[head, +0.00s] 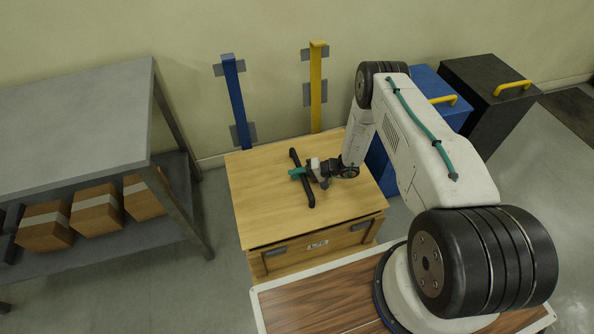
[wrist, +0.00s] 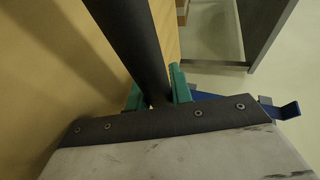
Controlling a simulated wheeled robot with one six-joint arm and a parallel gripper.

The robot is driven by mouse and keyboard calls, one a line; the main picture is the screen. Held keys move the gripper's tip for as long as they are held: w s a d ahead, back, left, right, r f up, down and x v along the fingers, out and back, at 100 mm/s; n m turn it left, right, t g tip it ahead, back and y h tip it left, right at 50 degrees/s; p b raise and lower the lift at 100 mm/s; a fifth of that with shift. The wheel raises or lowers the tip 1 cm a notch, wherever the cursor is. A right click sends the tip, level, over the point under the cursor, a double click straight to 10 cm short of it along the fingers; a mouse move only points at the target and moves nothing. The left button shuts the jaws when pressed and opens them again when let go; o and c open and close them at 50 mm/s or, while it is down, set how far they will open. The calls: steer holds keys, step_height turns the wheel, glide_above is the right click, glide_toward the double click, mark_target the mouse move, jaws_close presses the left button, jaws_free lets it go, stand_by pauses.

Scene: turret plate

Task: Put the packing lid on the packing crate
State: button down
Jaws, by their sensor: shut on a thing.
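The packing lid (head: 262,200) is a flat light-wood panel with a black bar handle (head: 308,190) across its middle. It lies over the packing crate (head: 345,242), a light-wood box with a white label and dark brackets on its front. A thin dark line shows between lid and crate at the front; I cannot tell whether the lid touches the rim. My gripper (head: 298,173), with teal fingers, is shut on the lid's handle. In the wrist view my gripper (wrist: 157,95) has the black handle (wrist: 130,40) between its fingers, with the lid's surface (wrist: 45,60) beside it.
A grey shelf table (head: 75,105) with several cardboard boxes (head: 97,210) stands at the left. A blue post (head: 236,100) and a yellow post (head: 316,90) rise behind the crate. A blue bin (head: 432,88) and a black bin (head: 490,90) stand at the right rear.

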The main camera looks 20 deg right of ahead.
mark_target(297, 180)
steer(key=shift+w+f, duration=0.1)
steer(key=shift+f, duration=1.9)
steer(key=shift+f, duration=0.35)
